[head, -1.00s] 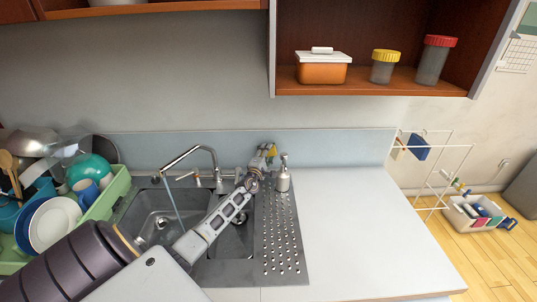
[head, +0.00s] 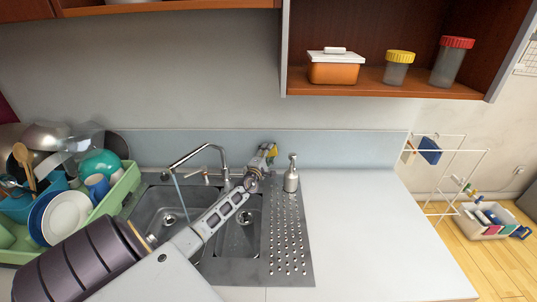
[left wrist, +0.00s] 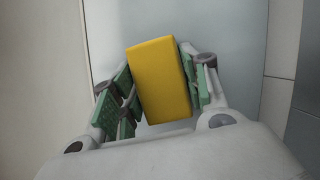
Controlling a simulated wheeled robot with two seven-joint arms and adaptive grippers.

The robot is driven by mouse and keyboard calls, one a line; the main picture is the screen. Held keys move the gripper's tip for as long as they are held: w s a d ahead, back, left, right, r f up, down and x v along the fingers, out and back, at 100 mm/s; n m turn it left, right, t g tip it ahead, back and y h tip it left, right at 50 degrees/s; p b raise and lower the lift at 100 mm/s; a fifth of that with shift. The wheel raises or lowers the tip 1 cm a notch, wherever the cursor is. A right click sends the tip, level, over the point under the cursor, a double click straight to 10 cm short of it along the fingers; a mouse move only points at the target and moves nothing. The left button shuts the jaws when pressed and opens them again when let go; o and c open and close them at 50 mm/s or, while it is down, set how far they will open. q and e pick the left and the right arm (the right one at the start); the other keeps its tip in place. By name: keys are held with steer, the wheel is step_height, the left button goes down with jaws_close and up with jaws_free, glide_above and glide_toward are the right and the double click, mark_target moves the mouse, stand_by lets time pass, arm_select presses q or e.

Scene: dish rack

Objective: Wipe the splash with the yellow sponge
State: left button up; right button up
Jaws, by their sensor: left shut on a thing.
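The splash (head: 345,150) is the pale blue panel along the wall behind the sink and counter in the head view. My left gripper (head: 268,150) is in front of it, above the back edge of the sink and left of the soap dispenser. It is shut on the yellow sponge (head: 273,154), of which only a small part shows there. In the left wrist view the sponge (left wrist: 158,80) is a tilted yellow block between the green finger pads, with a pale blue-grey surface beyond it. I cannot tell whether the sponge touches the panel. My right gripper is not in view.
A soap dispenser (head: 291,174) stands close to the right of my gripper. A tap (head: 224,165) with running water is to the left. A full green dish rack (head: 118,192) stands at the left. The white counter (head: 365,230) is clear. A shelf (head: 390,84) hangs above.

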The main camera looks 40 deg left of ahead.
arm_select(q)
steer(key=shift+s+d+r+p, duration=0.1)
steer(key=shift+s+d+p, duration=0.6)
steer(key=shift+p, duration=0.2)
steer(key=shift+s+d+p, duration=0.4)
steer(key=shift+s+d, duration=0.2)
steer(key=shift+s, duration=0.25)
steer(key=shift+s+d, duration=0.65)
steer(key=shift+s, duration=0.1)
steer(key=shift+s+d, duration=0.95)
steer(key=shift+s, duration=0.2)
